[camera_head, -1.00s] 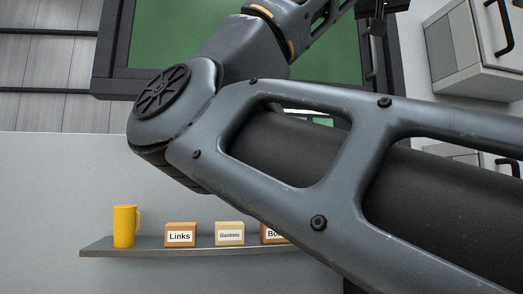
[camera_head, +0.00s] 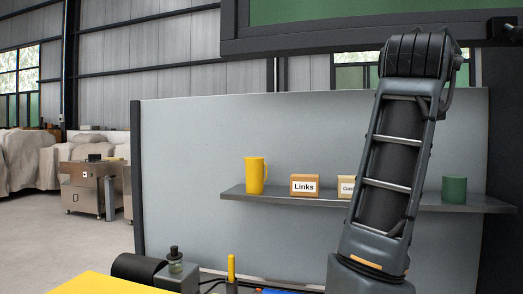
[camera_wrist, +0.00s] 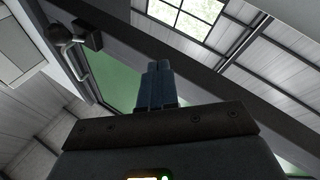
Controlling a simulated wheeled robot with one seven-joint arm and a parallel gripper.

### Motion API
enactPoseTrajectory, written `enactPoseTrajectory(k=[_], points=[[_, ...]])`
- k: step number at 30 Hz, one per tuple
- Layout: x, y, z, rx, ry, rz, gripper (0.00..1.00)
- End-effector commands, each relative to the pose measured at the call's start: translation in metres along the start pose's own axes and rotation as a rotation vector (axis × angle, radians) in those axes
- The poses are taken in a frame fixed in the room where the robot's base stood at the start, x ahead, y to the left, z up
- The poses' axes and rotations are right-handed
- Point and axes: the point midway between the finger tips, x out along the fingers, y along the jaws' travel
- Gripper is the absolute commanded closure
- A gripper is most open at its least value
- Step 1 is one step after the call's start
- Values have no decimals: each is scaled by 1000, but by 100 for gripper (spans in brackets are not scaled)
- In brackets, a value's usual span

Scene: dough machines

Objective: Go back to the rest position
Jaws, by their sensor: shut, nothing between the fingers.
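My gripper (camera_wrist: 157,68) shows in the wrist view, with its two fingers side by side and shut, nothing between them. It points up toward the ceiling and windows. In the head view my arm stands upright at the right, in front of the shelf, and the gripper itself is out of sight there.
A wall shelf (camera_head: 290,202) holds a yellow mug (camera_head: 255,175), a box marked Links (camera_head: 304,185), a partly hidden box (camera_head: 347,187) and a green cup (camera_head: 455,189). A green-panelled frame (camera_head: 300,12) hangs above. A metal cabinet (camera_head: 84,190) stands on open floor at left.

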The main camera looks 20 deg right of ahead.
Motion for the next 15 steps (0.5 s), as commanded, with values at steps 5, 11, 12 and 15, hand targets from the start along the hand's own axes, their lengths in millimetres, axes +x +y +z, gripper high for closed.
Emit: enactPoseTrajectory(k=[5,11,12,15], points=[[-28,-57,47,-69,79,-74,100],[-69,-108,102,-114,159,-178,100],[-78,-118,114,-122,172,-201,100],[-103,-137,144,-134,201,-263,100]])
